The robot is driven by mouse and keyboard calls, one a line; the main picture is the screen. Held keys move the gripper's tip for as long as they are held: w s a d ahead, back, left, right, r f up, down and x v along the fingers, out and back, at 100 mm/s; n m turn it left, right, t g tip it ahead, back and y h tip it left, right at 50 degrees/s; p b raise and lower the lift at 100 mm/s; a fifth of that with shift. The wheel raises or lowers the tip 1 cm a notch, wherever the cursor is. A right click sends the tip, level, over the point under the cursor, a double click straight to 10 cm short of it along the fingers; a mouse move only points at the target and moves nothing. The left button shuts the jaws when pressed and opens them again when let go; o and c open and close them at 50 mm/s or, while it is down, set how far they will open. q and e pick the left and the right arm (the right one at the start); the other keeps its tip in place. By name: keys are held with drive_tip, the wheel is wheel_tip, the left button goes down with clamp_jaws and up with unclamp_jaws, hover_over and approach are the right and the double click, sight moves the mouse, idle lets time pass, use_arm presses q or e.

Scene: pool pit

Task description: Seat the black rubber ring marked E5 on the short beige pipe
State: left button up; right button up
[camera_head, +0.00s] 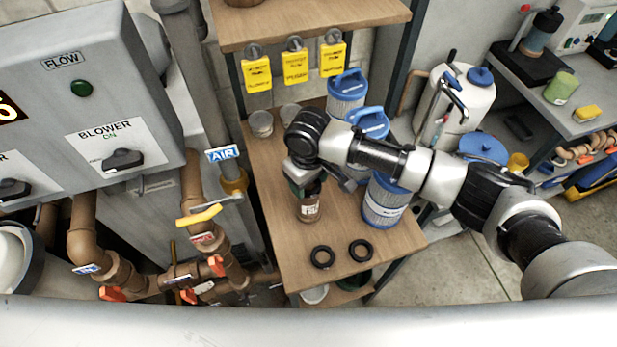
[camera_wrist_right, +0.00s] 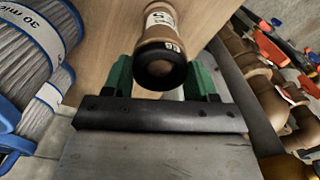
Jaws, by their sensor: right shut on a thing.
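The short beige pipe (camera_head: 309,208) stands upright near the left edge of the wooden bench and carries a white label; it also shows in the right wrist view (camera_wrist_right: 158,22). My right gripper (camera_head: 304,188) is directly over its top end. In the right wrist view its green fingers (camera_wrist_right: 160,82) are shut on a black rubber ring (camera_wrist_right: 172,50) with small white marks that I cannot read surely. The ring lines up with the pipe's end; whether it is around the pipe or just above it, I cannot tell. My left gripper is not in view.
Two other black rings (camera_head: 322,257) (camera_head: 360,250) lie at the bench's front. Blue-capped filter cartridges (camera_head: 383,203) stand right of the pipe, under my right arm. Small grey cups (camera_head: 261,123) are at the back left. Brown pipework (camera_head: 215,250) runs left of the bench.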

drive_tip(key=o, duration=1.2)
drive_tip(key=shift+r, duration=0.1)
wheel_tip(320, 180, up, 5)
drive_tip(key=p, duration=0.5)
drive_tip(key=shift+r+p, duration=0.15)
drive_tip(key=shift+p, duration=0.15)
drive_tip(key=shift+r, duration=1.25)
